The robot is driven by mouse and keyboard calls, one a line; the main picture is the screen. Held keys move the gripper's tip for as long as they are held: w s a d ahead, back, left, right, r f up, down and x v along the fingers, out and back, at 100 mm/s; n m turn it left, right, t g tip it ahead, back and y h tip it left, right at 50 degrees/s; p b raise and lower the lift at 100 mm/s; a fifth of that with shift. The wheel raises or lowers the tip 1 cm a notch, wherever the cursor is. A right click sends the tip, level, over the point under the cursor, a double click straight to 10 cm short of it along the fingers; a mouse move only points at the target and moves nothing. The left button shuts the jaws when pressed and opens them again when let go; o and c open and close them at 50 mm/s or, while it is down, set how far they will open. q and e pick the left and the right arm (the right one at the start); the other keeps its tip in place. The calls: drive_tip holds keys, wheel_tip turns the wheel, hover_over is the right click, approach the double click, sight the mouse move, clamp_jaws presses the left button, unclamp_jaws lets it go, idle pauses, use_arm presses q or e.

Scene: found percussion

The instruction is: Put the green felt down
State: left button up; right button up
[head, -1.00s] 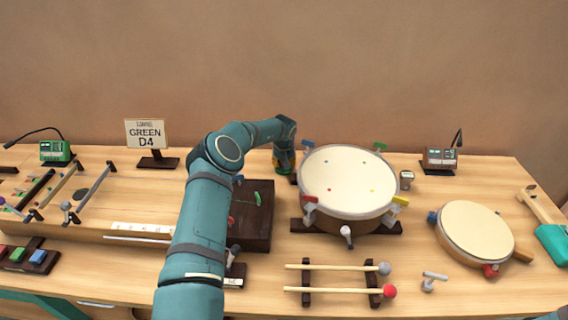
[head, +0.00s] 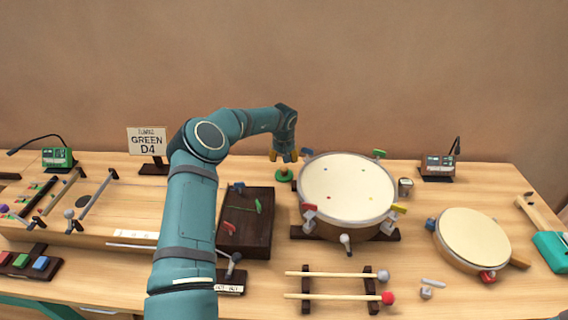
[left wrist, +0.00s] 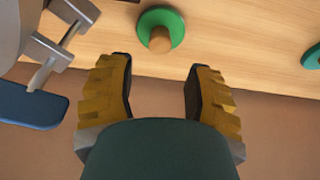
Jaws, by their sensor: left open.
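The green felt (head: 284,176) is a round green disc with a brown knob on top. It sits flat on the table behind the big drum's left edge. It also shows in the left wrist view (left wrist: 177,22), just beyond my fingertips. My left gripper (head: 283,156) is open and empty, raised behind and above the felt. In the left wrist view its yellow-brown fingers (left wrist: 158,75) are spread, with a gap between them and the felt. My right gripper is not in view.
The big drum (head: 346,188) with coloured tuning handles stands right of the felt; a blue handle (left wrist: 30,105) is near my fingers in the left wrist view. A dark wooden box (head: 246,232) lies left. A "GREEN D4" sign (head: 147,141) stands at the back.

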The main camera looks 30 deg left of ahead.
use_arm(q)
drive_tip(key=shift+v, duration=1.9)
drive_tip(key=shift+p, duration=0.3)
